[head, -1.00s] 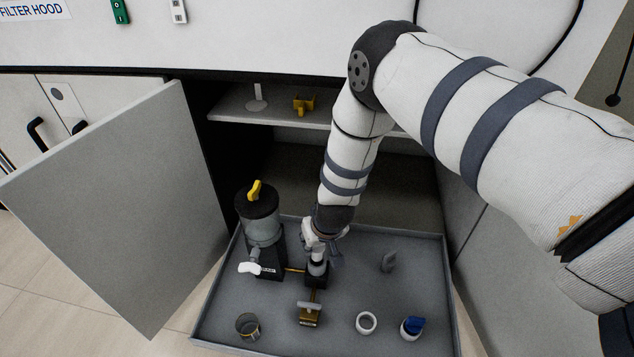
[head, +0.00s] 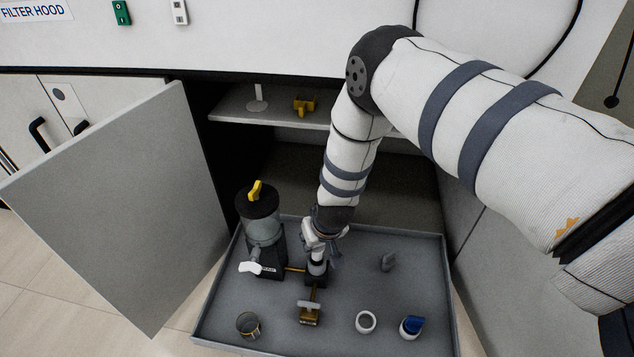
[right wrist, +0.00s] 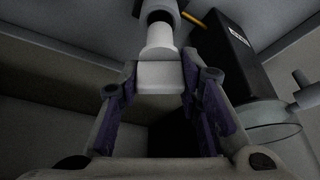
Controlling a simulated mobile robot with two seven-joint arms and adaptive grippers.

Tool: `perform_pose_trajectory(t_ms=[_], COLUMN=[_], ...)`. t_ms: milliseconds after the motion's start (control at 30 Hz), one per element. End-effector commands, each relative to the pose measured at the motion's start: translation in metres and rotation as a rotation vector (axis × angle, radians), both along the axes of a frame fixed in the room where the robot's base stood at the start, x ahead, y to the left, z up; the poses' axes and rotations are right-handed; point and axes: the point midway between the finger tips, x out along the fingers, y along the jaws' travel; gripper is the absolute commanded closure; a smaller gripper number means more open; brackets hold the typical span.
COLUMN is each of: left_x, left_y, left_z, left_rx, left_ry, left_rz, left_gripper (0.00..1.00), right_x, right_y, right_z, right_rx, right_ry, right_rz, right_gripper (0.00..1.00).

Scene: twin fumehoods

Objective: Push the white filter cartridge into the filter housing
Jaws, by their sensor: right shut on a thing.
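The white filter cartridge (right wrist: 160,72) is between the purple-padded fingers of my right gripper (right wrist: 159,84) in the right wrist view. Its narrower end points at the dark round mouth of the filter housing (right wrist: 158,10) and meets it; how deep it sits is hard to tell. In the head view my right gripper (head: 320,238) is directly above the dark filter housing (head: 316,279), which stands on the grey tray. The gripper covers most of the cartridge there. My left gripper is not in view.
Left of the housing stands a clear canister with black lid and yellow knob (head: 257,203), joined by a yellow pipe. A brass-coloured valve piece (head: 309,313), metal cup (head: 247,325), white ring (head: 366,321) and blue-topped jar (head: 411,327) occupy the tray's front. An open cabinet door (head: 125,205) stands left.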

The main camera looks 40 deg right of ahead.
Motion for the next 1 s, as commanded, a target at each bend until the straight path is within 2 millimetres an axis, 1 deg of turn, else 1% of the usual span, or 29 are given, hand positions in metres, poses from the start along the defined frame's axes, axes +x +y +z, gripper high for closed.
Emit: perform_pose_trajectory(t_ms=[1000], left_x=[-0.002], left_y=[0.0], left_z=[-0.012], left_rx=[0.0], left_ry=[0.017], left_rz=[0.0], left_gripper=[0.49], right_x=[0.0], right_y=[0.0], right_z=[-0.026], right_rx=[0.0], right_ry=[0.0], right_rz=[-0.001], right_gripper=[0.91])
